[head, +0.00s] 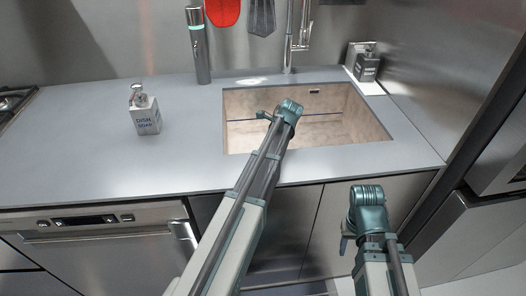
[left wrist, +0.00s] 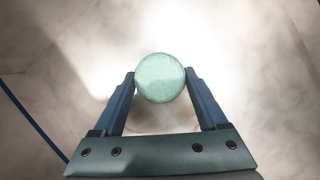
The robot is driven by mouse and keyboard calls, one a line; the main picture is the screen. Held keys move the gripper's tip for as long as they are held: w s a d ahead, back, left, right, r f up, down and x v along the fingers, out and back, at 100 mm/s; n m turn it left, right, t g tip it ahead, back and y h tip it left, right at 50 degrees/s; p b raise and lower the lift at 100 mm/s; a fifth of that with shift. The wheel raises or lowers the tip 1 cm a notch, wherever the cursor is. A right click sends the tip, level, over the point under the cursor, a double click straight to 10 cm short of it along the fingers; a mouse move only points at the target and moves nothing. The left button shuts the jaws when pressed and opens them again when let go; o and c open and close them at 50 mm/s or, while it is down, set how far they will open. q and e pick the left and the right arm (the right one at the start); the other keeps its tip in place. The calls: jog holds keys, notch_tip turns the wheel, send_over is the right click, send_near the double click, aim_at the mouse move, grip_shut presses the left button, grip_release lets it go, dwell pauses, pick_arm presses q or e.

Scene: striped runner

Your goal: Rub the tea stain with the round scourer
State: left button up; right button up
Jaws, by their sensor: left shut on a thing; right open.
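The round scourer (left wrist: 160,78) is a pale green disc between the two fingers of my left gripper (left wrist: 160,82) in the left wrist view. The gripper is shut on it. In the head view my left gripper (head: 265,115) reaches into the sink, and the scourer cannot be made out there. A faint brownish patch (left wrist: 158,122), perhaps the tea stain, shows below the scourer in the left wrist view, partly hidden by it. Whether the scourer touches the surface cannot be told. My right gripper (head: 346,240) is in front of the cabinet, small in view, and holds nothing visible.
The sink (head: 355,130) is set in a grey counter (head: 85,165). A faucet (head: 290,50) stands behind it. A dish soap bottle (head: 145,112) and a dark flask (head: 198,50) stand left; another soap bottle (head: 367,66) stands at the back right. The front left counter is clear.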

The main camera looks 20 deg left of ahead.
pick_arm(q)
jog(key=shift+w+d+f, duration=0.1)
jog(key=shift+w+d, duration=0.35)
jog(key=shift+d, duration=0.3)
jog(key=shift+w+d, duration=0.4)
jog(key=shift+d, duration=0.3)
jog(key=shift+d, duration=0.1)
jog(key=shift+w+d, duration=0.5)
jog(key=shift+d, duration=0.25)
jog(key=shift+w+d, duration=0.5)
jog(key=shift+d, duration=0.25)
jog(key=shift+d, duration=0.1)
jog(key=shift+w+d, duration=0.5)
jog(key=shift+d, duration=0.2)
jog(key=shift+w+d, duration=0.45)
jog(key=shift+d, duration=0.25)
jog(key=shift+w+a, duration=0.7)
jog(key=shift+w, duration=0.35)
jog(key=shift+s+a, duration=0.5)
jog(key=shift+a, duration=0.3)
jog(key=shift+s+a, duration=0.5)
jog(key=shift+a, duration=0.3)
